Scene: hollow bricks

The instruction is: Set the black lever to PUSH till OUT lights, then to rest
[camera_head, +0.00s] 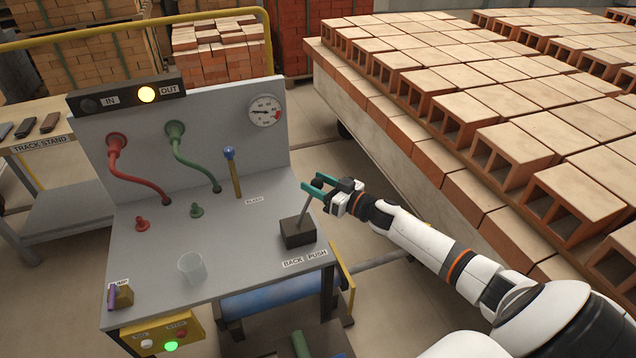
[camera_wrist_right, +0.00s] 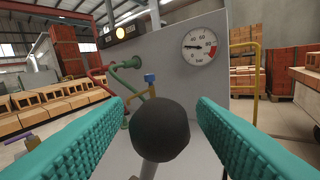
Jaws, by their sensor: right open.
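The black lever has a round knob (camera_wrist_right: 160,128) on a grey shaft (camera_head: 304,208) that rises from a dark box (camera_head: 297,233) at the panel's front right. The shaft leans right, towards the PUSH side of the BACK/PUSH label (camera_head: 305,258). My right gripper (camera_head: 318,186) is open, with its teal fingers on either side of the knob. The wrist view shows a gap between knob and each finger. The OUT lamp (camera_head: 147,94) glows yellow; the IN lamp (camera_head: 89,105) is dark. My left gripper is not in view.
A blue-topped lever (camera_head: 233,172), red hose (camera_head: 140,172), green hose (camera_head: 197,160) and gauge (camera_head: 265,111) are on the bench. A clear cup (camera_head: 192,268) stands at its front. A yellow box (camera_head: 160,338) shows a green light. Hollow bricks (camera_head: 515,150) fill the right.

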